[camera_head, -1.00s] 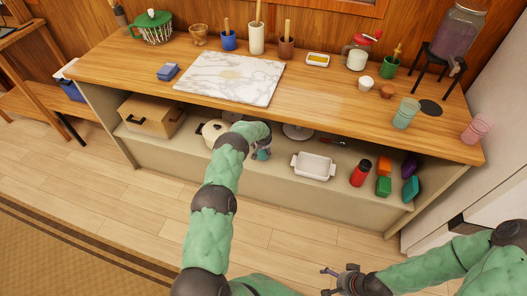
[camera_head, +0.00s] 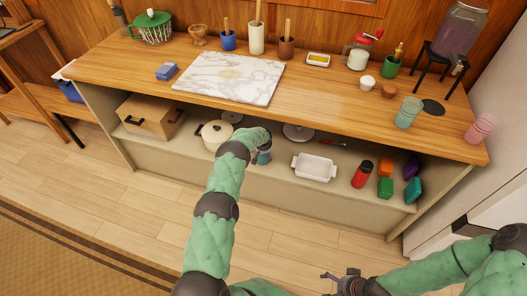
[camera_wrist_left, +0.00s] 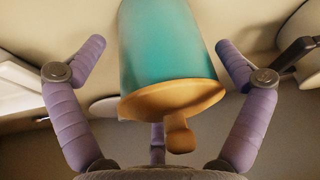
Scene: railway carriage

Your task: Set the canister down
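The canister is teal with a wooden, knobbed lid. In the left wrist view the canister (camera_wrist_left: 165,45) fills the upper middle, its lid towards my palm. My left gripper (camera_wrist_left: 160,50) has its fingers spread on both sides of it, with a visible gap on each side. In the head view the canister (camera_head: 264,157) is on the lower shelf area, partly hidden by my left gripper (camera_head: 262,147). Whether its base touches the shelf cannot be told. My right gripper (camera_head: 325,283) is open and empty, low in front of the counter.
On the lower shelf (camera_head: 230,168) a cream pot (camera_head: 216,134) stands left of my left gripper and a white baking dish (camera_head: 314,168) to the right. A round lid (camera_head: 298,132) lies behind. A red bottle (camera_head: 362,174) is farther right. The counter top (camera_head: 330,95) overhangs the shelf.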

